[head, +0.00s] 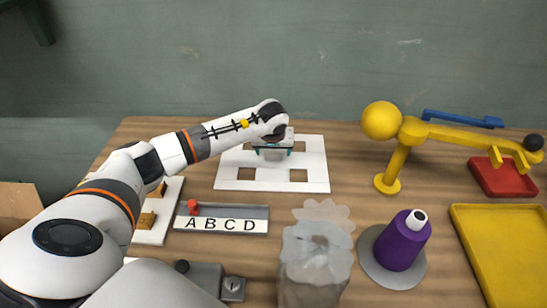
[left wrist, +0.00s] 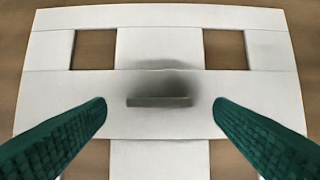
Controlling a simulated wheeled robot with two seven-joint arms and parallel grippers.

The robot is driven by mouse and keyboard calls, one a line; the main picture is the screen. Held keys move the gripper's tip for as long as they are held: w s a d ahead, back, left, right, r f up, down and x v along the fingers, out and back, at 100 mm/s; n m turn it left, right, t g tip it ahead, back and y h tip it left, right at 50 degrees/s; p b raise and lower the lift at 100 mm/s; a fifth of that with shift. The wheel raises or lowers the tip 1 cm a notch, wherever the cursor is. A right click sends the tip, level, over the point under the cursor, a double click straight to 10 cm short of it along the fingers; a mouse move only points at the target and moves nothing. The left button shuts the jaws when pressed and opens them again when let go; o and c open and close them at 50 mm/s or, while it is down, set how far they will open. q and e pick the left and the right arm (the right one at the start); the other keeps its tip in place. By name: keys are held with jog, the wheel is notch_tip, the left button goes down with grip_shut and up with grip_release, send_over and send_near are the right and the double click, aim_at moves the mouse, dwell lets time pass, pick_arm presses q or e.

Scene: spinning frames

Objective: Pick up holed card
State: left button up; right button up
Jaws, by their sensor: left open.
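The holed card (head: 315,168) is a flat white square with square cut-outs, lying on the wooden table at the back middle. In the left wrist view the card (left wrist: 155,48) fills most of the picture, with two square holes showing whole at the top. A small grey raised bar (left wrist: 159,101) with a dark shadow around it stands at its middle. My left gripper (head: 272,152) is over the card and hides part of it. In the left wrist view its green fingers (left wrist: 159,108) are apart, one on either side of the bar, with nothing between them touching. My right gripper is not in view.
A yellow stand with a ball (head: 381,121) rises right of the card. A purple cone (head: 402,241) on a grey disc and a translucent scalloped object (head: 317,255) stand in front. A lettered A B C D tray (head: 222,226) lies front left. A yellow tray (head: 500,250) is far right.

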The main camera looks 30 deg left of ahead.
aim_at(273, 156)
pick_arm(q)
jog(key=shift+x, duration=1.25)
jog(key=c, duration=1.1)
jog(key=shift+r, duration=0.15)
